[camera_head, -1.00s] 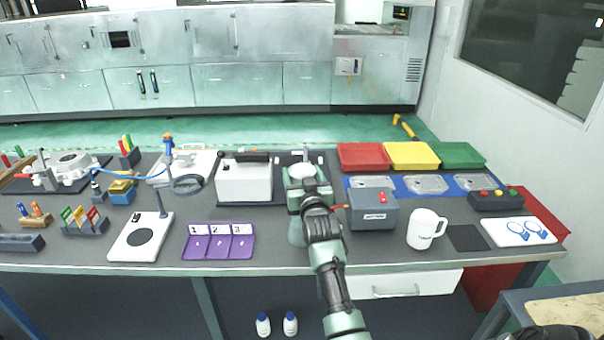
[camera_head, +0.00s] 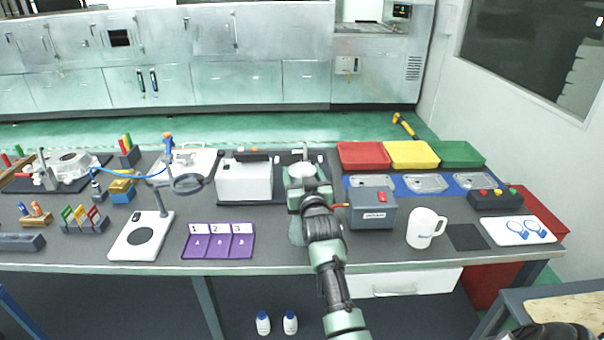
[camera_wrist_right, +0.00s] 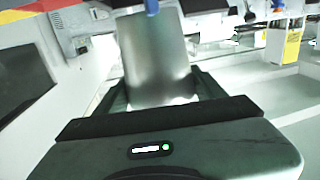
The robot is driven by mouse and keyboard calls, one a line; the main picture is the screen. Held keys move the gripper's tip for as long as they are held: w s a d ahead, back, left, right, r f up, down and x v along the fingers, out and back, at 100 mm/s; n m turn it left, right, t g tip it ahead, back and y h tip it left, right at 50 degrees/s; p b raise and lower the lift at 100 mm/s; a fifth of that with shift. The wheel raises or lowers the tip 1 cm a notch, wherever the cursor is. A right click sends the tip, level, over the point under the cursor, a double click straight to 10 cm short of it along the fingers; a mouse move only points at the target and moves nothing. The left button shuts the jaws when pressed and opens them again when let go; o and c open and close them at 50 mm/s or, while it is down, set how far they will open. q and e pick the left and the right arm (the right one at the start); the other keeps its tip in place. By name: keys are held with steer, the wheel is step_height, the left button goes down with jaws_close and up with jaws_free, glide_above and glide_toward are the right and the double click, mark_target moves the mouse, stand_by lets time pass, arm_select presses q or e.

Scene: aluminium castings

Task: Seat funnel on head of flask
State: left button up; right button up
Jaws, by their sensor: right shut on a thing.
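My right gripper (camera_head: 303,172) is over the middle of the bench, with my forearm coming up from the front edge. In the right wrist view its fingers (camera_wrist_right: 160,98) are shut on a smooth grey, slightly tapered piece, which I take to be the funnel (camera_wrist_right: 157,55). In the head view a pale round shape shows at the gripper's far end, but the held piece is mostly hidden there. A pale greenish, see-through shape beside my wrist may be the flask (camera_head: 296,233); my arm covers much of it. I cannot tell whether funnel and flask touch. My left gripper is out of view.
A white box (camera_head: 244,181) stands close to the left of the gripper, and a grey box (camera_head: 372,211) close to the right. A white mug (camera_head: 422,229) stands further right. Red, yellow and green trays line the back right.

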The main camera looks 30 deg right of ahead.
steer(key=shift+f+b, duration=0.7)
steer(key=shift+f, duration=0.3)
steer(key=o, duration=1.5)
steer(key=shift+s+a, duration=0.1)
steer(key=shift+s, duration=0.15)
steer(key=b+v, duration=0.1)
steer(key=v, duration=0.6)
steer(key=shift+s, duration=0.15)
